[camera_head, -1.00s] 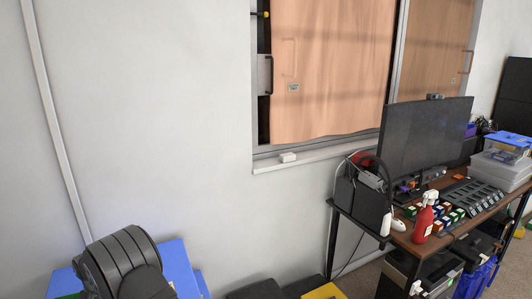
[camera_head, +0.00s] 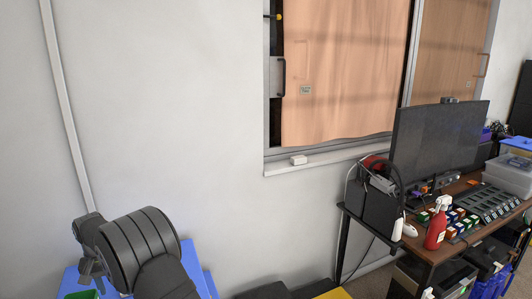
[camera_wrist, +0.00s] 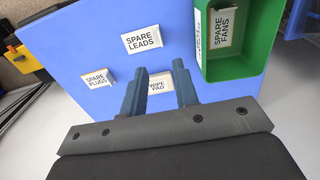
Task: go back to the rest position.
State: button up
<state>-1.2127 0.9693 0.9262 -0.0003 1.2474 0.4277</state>
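The "wipe pad" label shows partly between and behind the fingers. In the head view my dark arm is at the lower left, in front of the blue surface (camera_head: 205,283). The gripper's fingertips are not clear there.
A green bin (camera_wrist: 240,62) labelled "spare fans" (camera_wrist: 221,27) is right of my fingers. A desk with a monitor (camera_head: 436,138), a red spray bottle (camera_head: 436,228) and small boxes stands at the right. Plain wall (camera_head: 170,110) fills the left and middle.

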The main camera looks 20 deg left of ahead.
notch_tip(320, 180, up, 6)
notch_tip(320, 180, down, 17)
jog(key=shift+f, duration=0.15)
notch_tip(320, 180, up, 10)
jog(key=shift+w+d+f, duration=0.2)
jog(key=shift+w+d, duration=0.5)
jog(key=shift+d, duration=0.3)
jog(key=shift+w+d+f, duration=0.2)
jog(key=shift+w+d, duration=0.5)
jog(key=shift+d, duration=0.25)
